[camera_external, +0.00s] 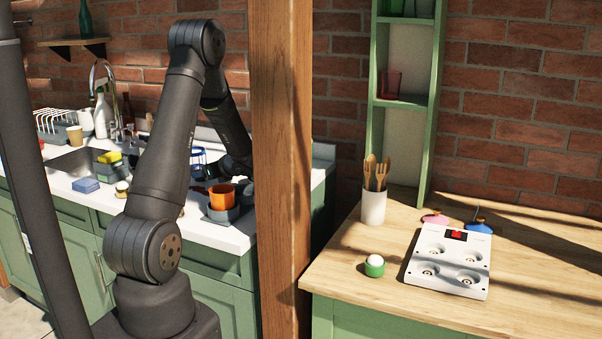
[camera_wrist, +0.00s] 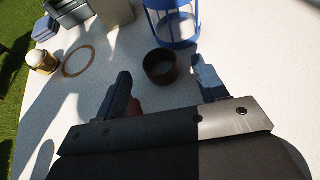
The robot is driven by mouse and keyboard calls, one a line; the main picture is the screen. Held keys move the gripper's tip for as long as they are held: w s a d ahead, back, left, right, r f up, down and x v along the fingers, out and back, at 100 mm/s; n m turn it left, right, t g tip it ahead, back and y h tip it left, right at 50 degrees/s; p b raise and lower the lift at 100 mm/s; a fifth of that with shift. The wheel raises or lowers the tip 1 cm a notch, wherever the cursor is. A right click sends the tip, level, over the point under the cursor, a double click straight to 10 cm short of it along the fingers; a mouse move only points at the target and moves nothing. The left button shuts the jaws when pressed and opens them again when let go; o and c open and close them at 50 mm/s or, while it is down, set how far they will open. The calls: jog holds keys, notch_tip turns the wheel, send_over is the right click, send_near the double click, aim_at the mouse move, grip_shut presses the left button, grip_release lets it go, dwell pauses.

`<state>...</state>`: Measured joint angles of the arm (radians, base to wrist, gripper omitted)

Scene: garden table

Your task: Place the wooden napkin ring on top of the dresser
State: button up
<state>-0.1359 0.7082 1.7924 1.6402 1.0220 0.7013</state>
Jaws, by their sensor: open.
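In the wrist view a dark brown, short open ring (camera_wrist: 160,70), which looks like the wooden napkin ring, stands on the pale counter. My gripper (camera_wrist: 161,75) is open, with one finger on either side of the near space. The ring is just beyond and between the fingertips, and I cannot tell its exact distance. A dull red thing (camera_wrist: 134,107) shows partly beside the left finger. The likely dresser, a green cabinet with a wooden top (camera_external: 530,265), stands at the right.
A blue lantern-like frame (camera_wrist: 172,30) stands close behind the ring. A thin gold hoop (camera_wrist: 78,61) lies to its left. The wooden post (camera_external: 281,150) stands between counter and dresser.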

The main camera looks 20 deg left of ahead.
jog(key=x, duration=0.4)
jog(key=shift+w+a+f, duration=0.1)
jog(key=shift+a, duration=0.15)
jog(key=shift+c, duration=0.5)
jog(key=c, duration=1)
jog(key=shift+c, duration=0.2)
jog(key=shift+r, duration=0.8)
notch_tip(320, 180, up, 2)
jog(key=shift+r, duration=0.25)
jog(key=d+r, duration=0.7)
jog(key=d, duration=0.4)
jog(key=shift+s+d, duration=0.35)
